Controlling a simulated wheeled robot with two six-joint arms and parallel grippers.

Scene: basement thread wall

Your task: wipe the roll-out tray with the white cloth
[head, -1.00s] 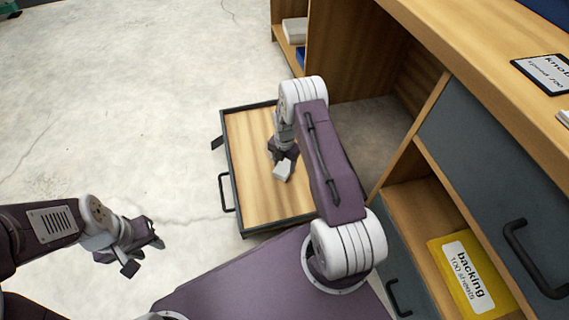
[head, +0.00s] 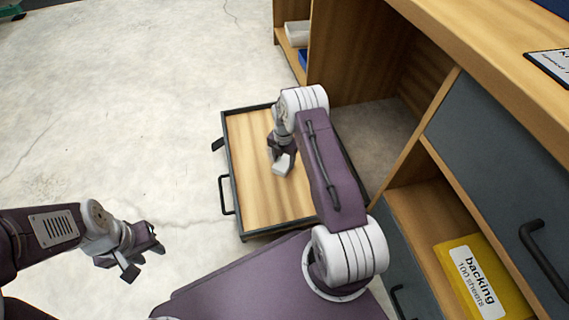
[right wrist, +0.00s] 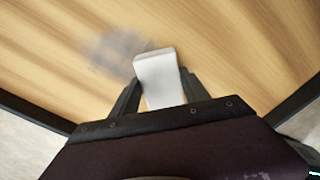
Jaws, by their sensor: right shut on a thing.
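The roll-out tray (head: 245,165) is a wooden panel with a dark frame and a black handle, pulled out over the floor. My right gripper (head: 281,158) is over the tray's middle, shut on the white cloth (head: 283,166). In the right wrist view the cloth (right wrist: 160,80) is a small white folded block between the fingers, at the tray surface; I cannot tell if it touches. A blurred grey smudge (right wrist: 115,52) lies on the wood just beyond the cloth, to its left. My left gripper (head: 146,260) is open and empty, over the floor left of the tray.
A wooden cabinet with grey drawers (head: 500,170) and black handles stands on the right. A yellow backing pack (head: 480,280) lies on its lower shelf. Shelves with a white item (head: 297,33) are behind the tray.

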